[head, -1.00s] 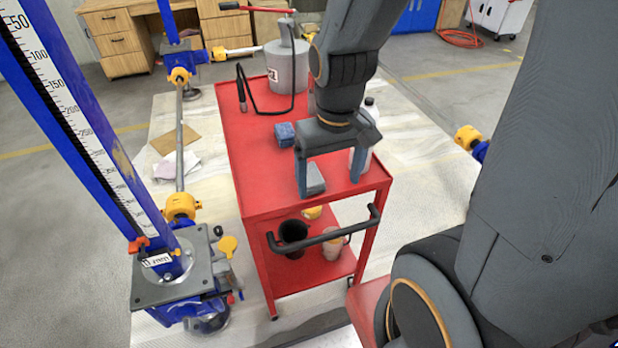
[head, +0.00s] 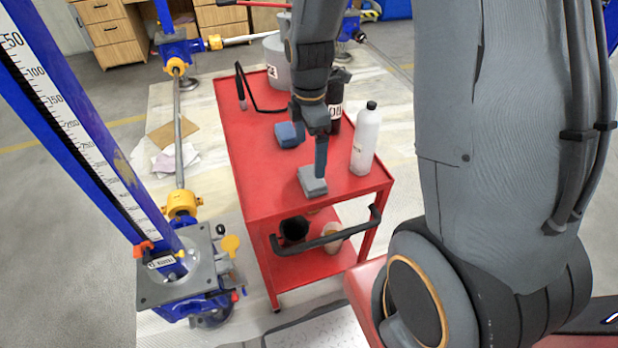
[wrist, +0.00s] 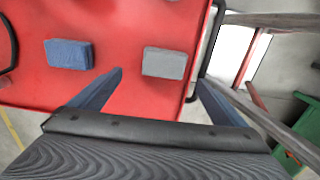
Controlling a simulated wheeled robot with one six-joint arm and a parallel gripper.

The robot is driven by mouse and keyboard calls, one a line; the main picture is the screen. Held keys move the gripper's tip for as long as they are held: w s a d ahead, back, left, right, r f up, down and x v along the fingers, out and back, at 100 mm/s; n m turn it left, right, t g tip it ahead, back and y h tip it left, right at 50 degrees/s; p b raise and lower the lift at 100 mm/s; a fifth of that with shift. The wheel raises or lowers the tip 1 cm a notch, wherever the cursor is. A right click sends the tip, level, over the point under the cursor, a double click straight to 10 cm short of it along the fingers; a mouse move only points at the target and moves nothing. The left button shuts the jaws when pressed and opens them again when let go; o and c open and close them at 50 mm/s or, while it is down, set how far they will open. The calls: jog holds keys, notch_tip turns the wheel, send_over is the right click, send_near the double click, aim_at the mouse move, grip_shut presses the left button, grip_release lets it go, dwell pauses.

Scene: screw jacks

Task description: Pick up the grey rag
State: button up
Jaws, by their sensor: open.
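The grey rag (head: 312,182) is a small folded block lying on the red cart's top near its front edge. In the wrist view the grey rag (wrist: 164,63) lies ahead of and between the two open fingertips, apart from them. My gripper (head: 321,160) is just above and behind the rag in the head view, seen edge-on. In the wrist view my gripper (wrist: 160,80) is open and empty. A blue rag (head: 288,135) lies farther back on the cart, left of the gripper; it also shows in the wrist view (wrist: 69,54).
The red cart (head: 262,180) has a black handle (head: 330,238) at its front. A white bottle (head: 366,138) stands close to the right of my gripper, with a dark bottle (head: 336,112) behind it.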

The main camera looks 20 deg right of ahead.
aim_at(312, 176)
jog(key=shift+s+d+f+p, duration=0.1)
jog(key=shift+d+f+p, duration=0.05)
jog(key=shift+f, duration=0.55)
jog(key=shift+s+d+f+p, duration=0.1)
jog(key=shift+f+p, duration=0.05)
jog(key=shift+f, duration=0.5)
jog(key=f, duration=0.1)
jog(key=f+p, duration=0.1)
jog(key=f, duration=0.1)
jog(key=shift+s+f, duration=0.25)
jog(key=shift+s, duration=0.1)
jog(key=shift+f+p, duration=0.3)
jog(key=shift+f, duration=0.4)
jog(key=c, duration=1.1)
jog(key=shift+w+r, duration=0.1)
jog(key=shift+r+b, duration=1)
jog(key=shift+r, duration=3.95)
